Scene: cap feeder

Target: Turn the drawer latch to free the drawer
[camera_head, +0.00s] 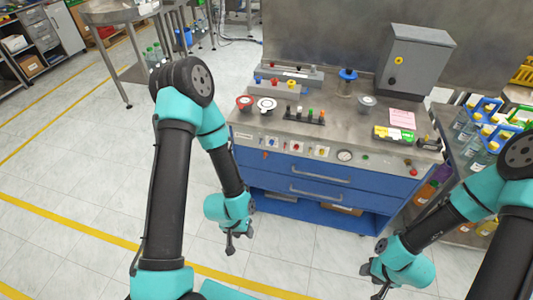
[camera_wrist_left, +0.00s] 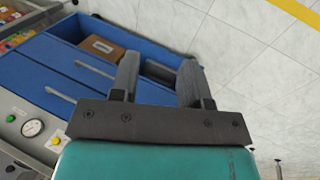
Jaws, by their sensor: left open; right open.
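The blue cabinet has two drawers with long grey handles, an upper drawer (camera_head: 322,176) and a lower drawer (camera_head: 318,194), both looking shut. A small orange piece (camera_head: 265,155) sits at the upper left of the blue front; it may be the drawer latch, but it is too small to tell how it is turned. My left gripper (camera_head: 236,242) is open and empty, in front of the cabinet's lower left and apart from it. In the left wrist view its open fingers (camera_wrist_left: 160,72) overlap the cabinet's lower part. My right gripper (camera_head: 371,281) is open and empty, low in front of the cabinet's right side.
The control panel carries switches and a gauge (camera_head: 344,156). The steel worktop (camera_head: 330,100) holds caps, a rack and a grey box (camera_head: 415,60). A cardboard box (camera_wrist_left: 101,47) lies in the cabinet's open bottom. A bottle shelf stands right. The floor ahead is clear.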

